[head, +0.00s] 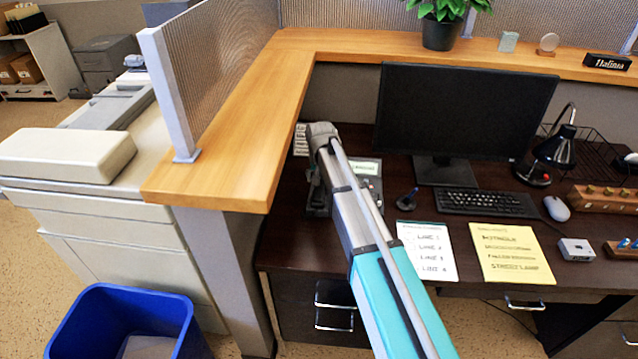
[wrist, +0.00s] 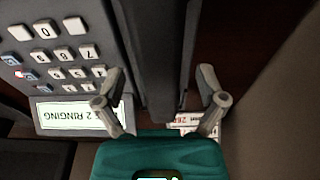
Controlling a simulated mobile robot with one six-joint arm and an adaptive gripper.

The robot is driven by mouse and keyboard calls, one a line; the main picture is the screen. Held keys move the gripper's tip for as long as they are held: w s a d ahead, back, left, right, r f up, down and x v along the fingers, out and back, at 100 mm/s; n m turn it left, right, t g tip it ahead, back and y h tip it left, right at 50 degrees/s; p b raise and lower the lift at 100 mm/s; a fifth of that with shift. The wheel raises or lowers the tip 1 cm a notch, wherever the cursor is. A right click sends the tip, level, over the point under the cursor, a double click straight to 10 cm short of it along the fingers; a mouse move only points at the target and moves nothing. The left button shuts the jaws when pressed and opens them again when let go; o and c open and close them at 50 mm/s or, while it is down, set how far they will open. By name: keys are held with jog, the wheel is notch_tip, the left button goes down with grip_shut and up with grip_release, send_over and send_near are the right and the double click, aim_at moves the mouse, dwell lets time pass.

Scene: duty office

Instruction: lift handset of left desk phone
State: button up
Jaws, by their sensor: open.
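The desk phone (head: 370,182) is a dark grey set on the desk behind my arm, which hides much of it in the head view. In the wrist view the phone (wrist: 50,62) shows its white keys and a lit display (wrist: 75,115) that reads, upside down, "2 RINGING". Its dark handset (wrist: 160,55) runs lengthwise down the middle of the wrist view. My gripper (wrist: 162,92) is open, with one finger on each side of the handset's line. I cannot tell whether the fingers touch it. In the head view my gripper (head: 322,135) is over the phone's left side.
A monitor (head: 465,110), keyboard (head: 487,202), white sheet (head: 428,250) and yellow sheet (head: 512,252) are to the right. A wooden ledge (head: 245,130) and partition stand close on the left. A printed label (wrist: 192,124) lies beyond the handset. A blue bin (head: 120,310) is on the floor.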

grip_shut()
dwell(0.4)
jog(key=shift+r, duration=0.2)
notch_tip(320, 180, up, 3)
jog(key=p, duration=0.3)
jog(key=s+d+r+p, duration=0.6)
jog(key=s+r+p, duration=0.3)
jog(key=s, duration=0.3)
jog(key=shift+s+r+p, duration=0.3)
jog(key=shift+r+p, duration=0.05)
jog(key=shift+p, duration=0.2)
jog(key=shift+d, duration=0.1)
